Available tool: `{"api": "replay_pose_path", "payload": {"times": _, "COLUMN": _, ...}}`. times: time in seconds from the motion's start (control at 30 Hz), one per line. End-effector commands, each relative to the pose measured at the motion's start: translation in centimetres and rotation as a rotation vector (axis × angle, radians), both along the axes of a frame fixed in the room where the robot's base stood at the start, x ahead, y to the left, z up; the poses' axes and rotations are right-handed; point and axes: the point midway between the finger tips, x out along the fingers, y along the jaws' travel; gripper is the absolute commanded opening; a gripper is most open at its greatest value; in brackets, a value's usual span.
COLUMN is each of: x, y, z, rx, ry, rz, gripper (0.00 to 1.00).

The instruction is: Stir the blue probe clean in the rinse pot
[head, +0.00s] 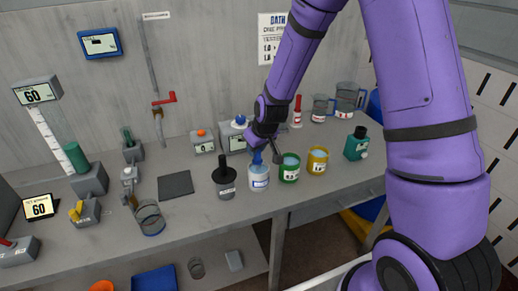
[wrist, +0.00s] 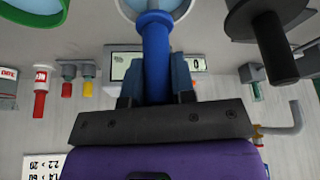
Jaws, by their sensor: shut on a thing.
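The blue probe (wrist: 156,50) is a blue rod with a wider collar. My gripper (wrist: 156,84) is shut on it, with one dark finger on each side. In the head view my gripper (head: 259,146) holds the blue probe (head: 257,158) roughly upright over a white pot (head: 259,183) with a blue-edged label. The probe's lower end is at or inside this pot's mouth; its tip is hidden. The white pot's rim also shows in the wrist view (wrist: 124,8). I cannot read the label, so I cannot confirm it is the rinse pot.
A dark pot with an upright handle (head: 225,188) stands close on the left. A green pot (head: 289,175) and a yellow pot (head: 318,167) stand on the right. Behind is a grey unit with a display (head: 236,141). A dark square mat (head: 175,184) lies farther left.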

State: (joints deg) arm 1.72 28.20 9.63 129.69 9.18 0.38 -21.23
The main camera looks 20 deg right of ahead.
Motion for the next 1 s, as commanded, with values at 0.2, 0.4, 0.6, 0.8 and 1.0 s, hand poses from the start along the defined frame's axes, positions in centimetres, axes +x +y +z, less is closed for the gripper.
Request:
{"api": "replay_pose_path", "payload": {"times": 0.2, "x": -0.4, "y": 0.5, "z": 0.0, "rx": -0.001, "ry": 0.000, "rz": 0.002, "gripper": 0.00}}
{"api": "replay_pose_path", "payload": {"times": 0.4, "x": -1.2, "y": 1.3, "z": 0.0, "rx": 0.000, "ry": 0.000, "rz": 0.002, "gripper": 0.00}}
{"api": "replay_pose_path", "payload": {"times": 0.6, "x": -1.5, "y": 1.1, "z": 0.0, "rx": 0.000, "ry": 0.000, "rz": -0.001, "gripper": 0.00}}
{"api": "replay_pose_path", "payload": {"times": 0.8, "x": -2.3, "y": 0.2, "z": 0.0, "rx": 0.000, "ry": 0.000, "rz": -0.001, "gripper": 0.00}}
{"api": "replay_pose_path", "payload": {"times": 1.0, "x": -2.4, "y": -0.1, "z": 0.0, "rx": 0.000, "ry": -0.001, "rz": 0.000, "gripper": 0.00}}
